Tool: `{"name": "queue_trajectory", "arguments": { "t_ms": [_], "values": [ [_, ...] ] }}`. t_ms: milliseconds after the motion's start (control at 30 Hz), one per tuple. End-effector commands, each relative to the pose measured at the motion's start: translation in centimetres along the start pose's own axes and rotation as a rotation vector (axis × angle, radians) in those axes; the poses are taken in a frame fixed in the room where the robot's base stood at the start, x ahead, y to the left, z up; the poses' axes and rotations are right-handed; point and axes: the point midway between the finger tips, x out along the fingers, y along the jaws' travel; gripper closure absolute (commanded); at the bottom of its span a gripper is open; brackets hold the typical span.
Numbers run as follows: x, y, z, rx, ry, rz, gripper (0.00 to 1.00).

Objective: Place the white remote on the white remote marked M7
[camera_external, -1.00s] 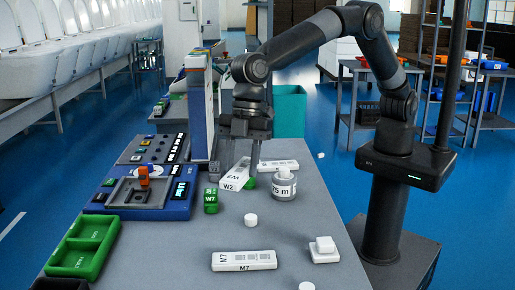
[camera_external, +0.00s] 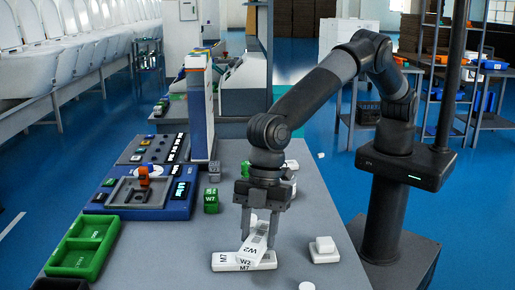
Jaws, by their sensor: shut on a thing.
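The white remote marked W2 (camera_external: 254,248) hangs tilted in my gripper (camera_external: 259,230), its lower end toward the camera. My gripper is shut on its upper part. The white remote marked M7 (camera_external: 228,261) lies flat on the grey table near the front. The W2 remote overlaps the right half of M7 in the picture. I cannot tell whether the two touch.
A green W7 block (camera_external: 211,201) stands left of my gripper. A white block (camera_external: 323,246) and a white disc (camera_external: 306,286) lie to the right. A green tray (camera_external: 85,243) and a blue panel (camera_external: 180,205) line the left side.

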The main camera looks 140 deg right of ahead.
Motion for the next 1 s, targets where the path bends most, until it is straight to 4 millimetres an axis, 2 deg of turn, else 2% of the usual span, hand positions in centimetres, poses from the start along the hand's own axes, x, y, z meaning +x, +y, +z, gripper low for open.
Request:
{"name": "queue_trajectory", "arguments": {
  "t_ms": [100, 200, 567, 600, 833, 1000],
  "values": [
    [1.9, 0.0, 0.7, 0.0, -0.004, 0.0, 0.83],
    [2.9, 0.0, 1.0, 0.0, -0.002, -0.001, 0.83],
    [3.2, 0.0, 1.1, 0.0, -0.002, -0.001, 0.83],
    [3.2, 0.0, 1.1, 0.0, -0.002, 0.0, 0.56],
    [3.2, 0.0, 1.1, 0.0, -0.002, 0.0, 0.37],
    [3.2, 0.0, 1.1, 0.0, -0.002, 0.0, 0.37]
  ]
}}
